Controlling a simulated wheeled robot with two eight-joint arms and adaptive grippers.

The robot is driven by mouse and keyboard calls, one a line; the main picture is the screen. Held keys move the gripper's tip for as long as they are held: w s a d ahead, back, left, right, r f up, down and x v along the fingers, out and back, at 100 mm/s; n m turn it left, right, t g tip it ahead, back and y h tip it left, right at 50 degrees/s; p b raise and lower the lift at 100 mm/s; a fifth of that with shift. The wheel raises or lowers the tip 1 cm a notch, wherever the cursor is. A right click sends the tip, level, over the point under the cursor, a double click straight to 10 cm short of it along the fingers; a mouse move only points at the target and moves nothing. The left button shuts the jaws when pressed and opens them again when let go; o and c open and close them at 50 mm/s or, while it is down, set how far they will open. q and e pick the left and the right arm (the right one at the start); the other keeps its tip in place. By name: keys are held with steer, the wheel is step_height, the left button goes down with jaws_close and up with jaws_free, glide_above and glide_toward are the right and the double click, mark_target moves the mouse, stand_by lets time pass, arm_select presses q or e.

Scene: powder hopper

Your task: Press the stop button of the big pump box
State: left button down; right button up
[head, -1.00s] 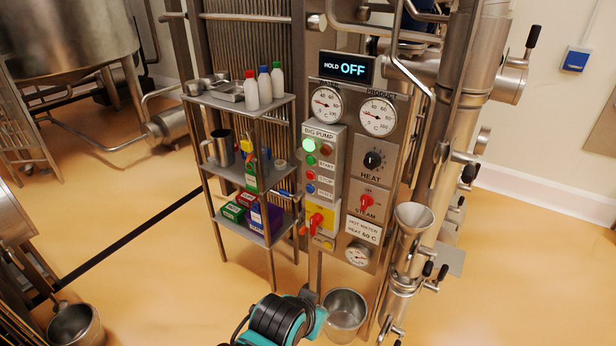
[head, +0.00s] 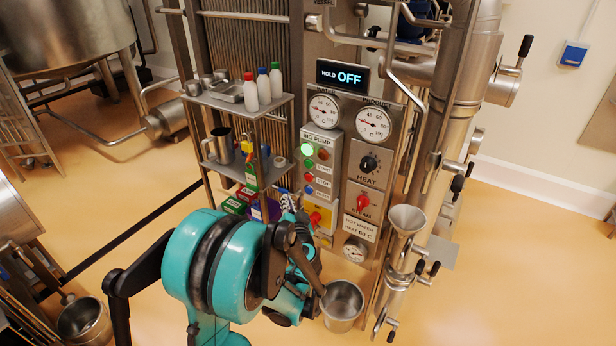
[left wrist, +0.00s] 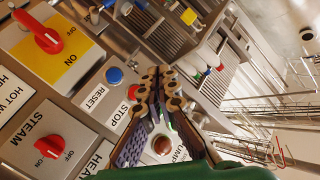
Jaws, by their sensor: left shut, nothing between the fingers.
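The big pump box (head: 334,150) is a grey panel on the machine's front, with a lit green lamp (head: 307,149) at its top left. Below it are a green start button (head: 308,163), the red stop button (head: 309,177) and a blue reset button (head: 309,189). In the left wrist view the stop button (left wrist: 133,91) shows beside my fingers, partly covered, next to the blue reset button (left wrist: 114,75). My left gripper (left wrist: 162,80) is shut and empty in front of the box; contact cannot be told. In the head view it (head: 287,198) is just below left of the buttons. My right gripper is not in view.
A shelf rack (head: 228,172) with bottles, a jug and small boxes stands close left of the panel. A yellow panel with a red switch (head: 316,217) lies below the box. A steel bucket (head: 342,303) and a funnel (head: 407,220) are at lower right.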

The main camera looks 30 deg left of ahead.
mark_target(309, 178)
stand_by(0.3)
arm_select(q)
steer(key=shift+w+d, duration=0.2)
steer(key=shift+w, duration=2)
steer(key=shift+w+d, duration=0.15)
steer(key=shift+w, duration=2.05)
steer(key=shift+w, duration=0.45)
steer(key=shift+w, duration=0.35)
steer(key=shift+s, duration=0.8)
